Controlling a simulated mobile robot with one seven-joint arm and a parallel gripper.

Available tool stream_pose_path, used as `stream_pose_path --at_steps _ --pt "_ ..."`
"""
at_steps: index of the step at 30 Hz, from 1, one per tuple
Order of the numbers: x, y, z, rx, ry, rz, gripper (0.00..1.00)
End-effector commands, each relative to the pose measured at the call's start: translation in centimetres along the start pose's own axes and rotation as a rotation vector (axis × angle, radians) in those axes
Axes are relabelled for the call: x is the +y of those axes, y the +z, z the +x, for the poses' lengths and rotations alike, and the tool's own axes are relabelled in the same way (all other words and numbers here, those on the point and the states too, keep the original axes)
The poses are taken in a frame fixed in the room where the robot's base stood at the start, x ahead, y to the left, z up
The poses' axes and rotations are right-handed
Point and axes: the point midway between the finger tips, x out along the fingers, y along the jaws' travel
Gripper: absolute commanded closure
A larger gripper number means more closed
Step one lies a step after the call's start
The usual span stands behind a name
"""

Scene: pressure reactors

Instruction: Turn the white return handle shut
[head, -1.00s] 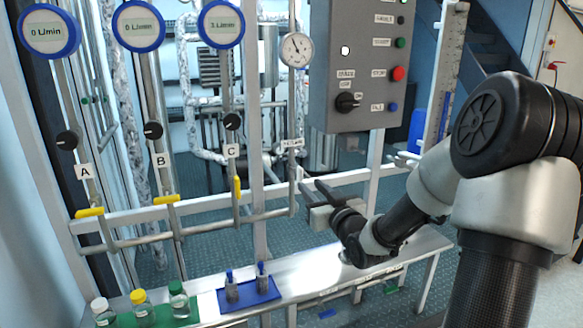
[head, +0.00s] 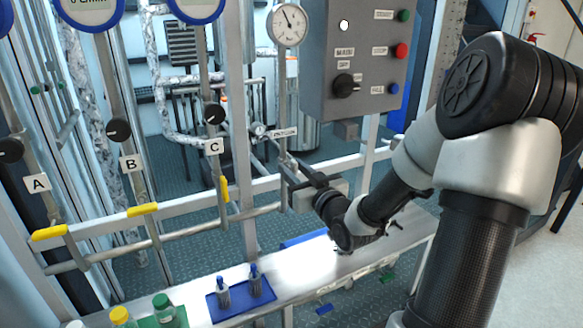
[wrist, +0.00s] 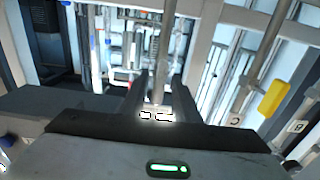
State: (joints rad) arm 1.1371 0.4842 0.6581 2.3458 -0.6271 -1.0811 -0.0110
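The return line (head: 284,110) is the pipe right of C, with a label (head: 284,133) on it. Its white handle is small and mostly hidden by my gripper in the head view. In the wrist view a pale upright piece, seemingly the white handle (wrist: 157,90), lies between my fingers. My gripper (head: 291,174) is at the lower end of the return line. In the wrist view my gripper (wrist: 159,82) has its two dark fingers apart, one on each side of the pale piece, with gaps showing. I cannot tell whether either finger touches it.
Yellow handles A (head: 50,232), B (head: 142,210) and C (head: 224,189) sit on the pipes to the left. A grey control box (head: 355,60) hangs above my arm. A bench (head: 330,258) with bottles and a blue tray (head: 222,312) is below.

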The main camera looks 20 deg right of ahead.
Motion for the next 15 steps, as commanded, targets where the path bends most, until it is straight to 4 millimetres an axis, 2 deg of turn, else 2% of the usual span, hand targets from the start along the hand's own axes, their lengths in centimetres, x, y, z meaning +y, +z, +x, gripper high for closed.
stream_pose_path --at_steps 3,9,15 --pt "0.00 -0.01 0.01 0.000 0.000 0.000 0.71" --pt "0.00 -0.01 0.02 0.000 0.000 0.000 1.00" --pt "-0.01 -0.04 0.03 0.000 0.000 0.004 1.00"
